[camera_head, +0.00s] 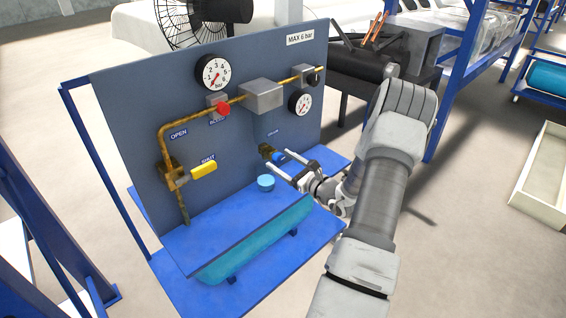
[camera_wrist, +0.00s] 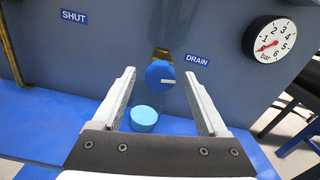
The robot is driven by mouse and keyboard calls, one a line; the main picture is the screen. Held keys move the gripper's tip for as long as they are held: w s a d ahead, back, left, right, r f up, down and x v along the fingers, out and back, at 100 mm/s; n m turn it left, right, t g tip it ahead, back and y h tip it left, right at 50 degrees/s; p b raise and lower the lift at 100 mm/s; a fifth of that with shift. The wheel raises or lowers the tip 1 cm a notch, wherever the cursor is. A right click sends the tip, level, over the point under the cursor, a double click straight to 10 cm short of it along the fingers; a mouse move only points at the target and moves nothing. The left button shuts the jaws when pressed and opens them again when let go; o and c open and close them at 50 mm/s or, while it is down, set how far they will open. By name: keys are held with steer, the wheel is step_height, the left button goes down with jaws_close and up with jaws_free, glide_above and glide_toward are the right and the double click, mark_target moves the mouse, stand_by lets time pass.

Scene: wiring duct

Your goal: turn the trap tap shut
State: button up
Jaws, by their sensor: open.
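The trap tap appears to be the round blue knob (camera_wrist: 160,74) on a brass fitting, beside the DRAIN label (camera_wrist: 197,60). Its white mark lies level and points right. The knob also shows in the head view (camera_head: 279,156), low on the panel, partly hidden by my gripper. My gripper (camera_head: 283,163) is open, with its fingers pointing at the panel. In the wrist view the gripper's fingertips (camera_wrist: 160,80) stand on either side of the knob, with gaps; I cannot tell whether they reach its depth. A light blue round cup (camera_head: 265,183) sits below the knob.
A yellow lever (camera_head: 204,169) stands at the panel's left, near OPEN and SHUT labels. Above are a red knob (camera_head: 223,109), a pressure gauge (camera_head: 213,73) and brass piping. A smaller gauge (camera_head: 300,102) is right of the tap. The blue shelf (camera_head: 215,228) lies below.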

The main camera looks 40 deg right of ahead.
jaws_close()
steer(key=shift+n, duration=0.3)
steer(key=n+b, duration=0.3)
steer(key=shift+f, duration=0.2)
steer(key=n+b, duration=0.4)
steer(key=n, duration=0.2)
steer(key=n+b, duration=0.1)
steer(key=n, duration=0.1)
steer(key=shift+r+n+b, duration=0.2)
steer(key=shift+n+b, duration=0.1)
steer(key=shift+n, duration=1.9)
